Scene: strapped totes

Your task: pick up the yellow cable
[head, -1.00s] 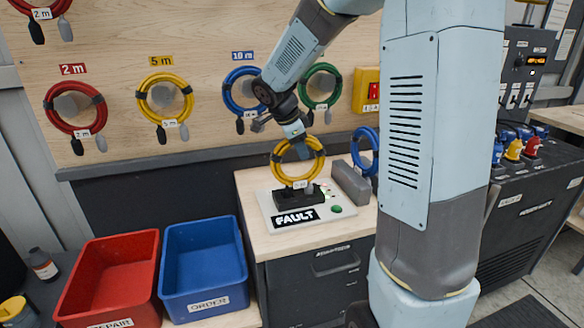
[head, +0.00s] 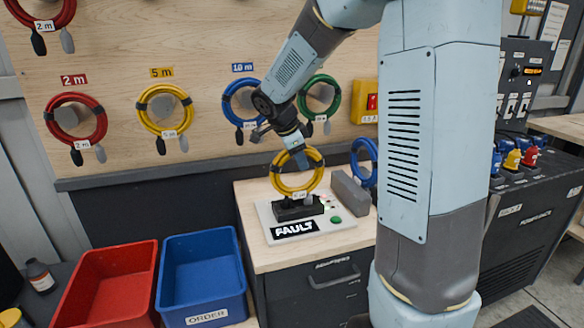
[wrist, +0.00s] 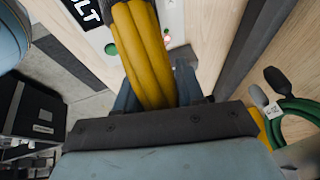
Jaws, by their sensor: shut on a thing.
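A coiled yellow cable (head: 276,184) with dark straps stands upright on the black holder (head: 290,208) of a tester with a FAULT sign (head: 294,230). My gripper (head: 298,158) is at the top of this coil and is shut on it. In the wrist view the yellow cable (wrist: 142,45) runs between the fingers of my gripper (wrist: 155,95). Another yellow cable (head: 145,118) hangs on the board under a 5 m label. The lower part of the held coil touches or sits just at the holder; I cannot tell which.
A red bin (head: 75,285) and a blue ORDER bin (head: 160,280) stand at the lower left. A grey block (head: 351,190) and a blue coil (head: 356,160) are right of the tester. Red (head: 101,103), blue (head: 231,88) and green (head: 335,82) coils hang on the board.

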